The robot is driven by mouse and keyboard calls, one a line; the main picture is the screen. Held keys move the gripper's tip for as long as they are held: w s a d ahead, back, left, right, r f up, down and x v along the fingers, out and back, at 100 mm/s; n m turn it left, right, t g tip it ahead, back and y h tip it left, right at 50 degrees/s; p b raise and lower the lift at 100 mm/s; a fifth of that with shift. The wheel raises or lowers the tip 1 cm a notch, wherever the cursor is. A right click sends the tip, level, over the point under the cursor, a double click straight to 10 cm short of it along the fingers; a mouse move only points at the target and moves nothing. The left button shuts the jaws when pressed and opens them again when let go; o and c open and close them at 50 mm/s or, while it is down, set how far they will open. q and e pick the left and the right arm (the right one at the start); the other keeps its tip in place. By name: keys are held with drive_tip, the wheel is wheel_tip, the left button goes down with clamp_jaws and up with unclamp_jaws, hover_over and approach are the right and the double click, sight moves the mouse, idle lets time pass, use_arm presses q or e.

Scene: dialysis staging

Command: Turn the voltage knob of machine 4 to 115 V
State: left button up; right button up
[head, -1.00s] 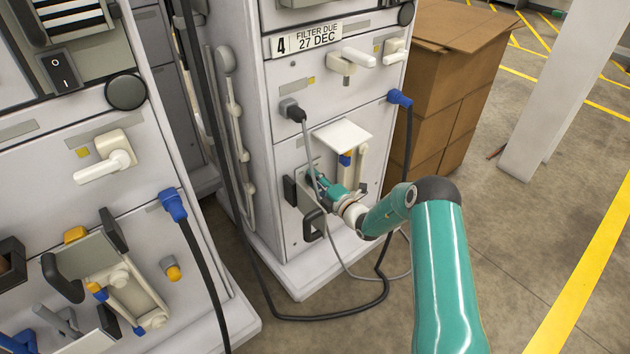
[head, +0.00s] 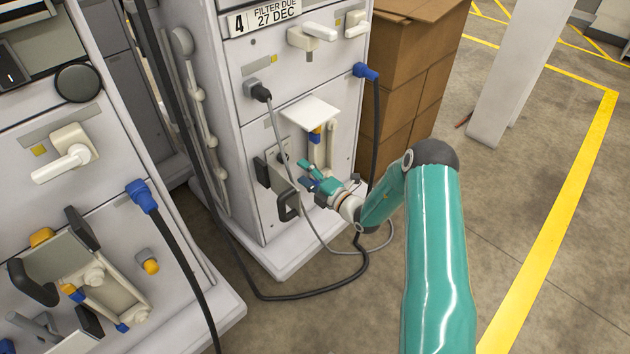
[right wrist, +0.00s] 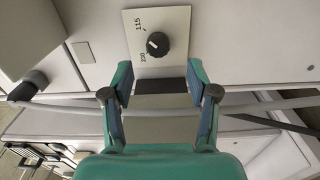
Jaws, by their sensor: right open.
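Machine 4 (head: 300,75) carries a "4 FILTER DUE 27 DEC" label (head: 265,18). In the right wrist view its voltage knob (right wrist: 157,44) is black and round with a short white mark, on a pale plate (right wrist: 175,22) printed 115 and 230. The white mark lies toward the printed side; I cannot tell exactly which value it meets. My right gripper (head: 305,174) is open and empty in front of the lower panel. In the right wrist view the right gripper (right wrist: 160,80) has its fingers apart, with the knob beyond their tips, untouched. My left gripper is not in view.
A grey lead (head: 283,150) hangs before machine 4's lower panel, near my right gripper. A black cable (head: 300,297) loops on the floor. A white shelf (head: 310,111) juts out above. Cardboard boxes (head: 410,70) stand behind at right. Another machine (head: 95,120) is at left.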

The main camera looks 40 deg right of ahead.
drive_tip(key=s, duration=0.4)
drive_tip(key=shift+s+d, duration=0.15)
drive_tip(key=shift+d, duration=0.05)
idle(0.3)
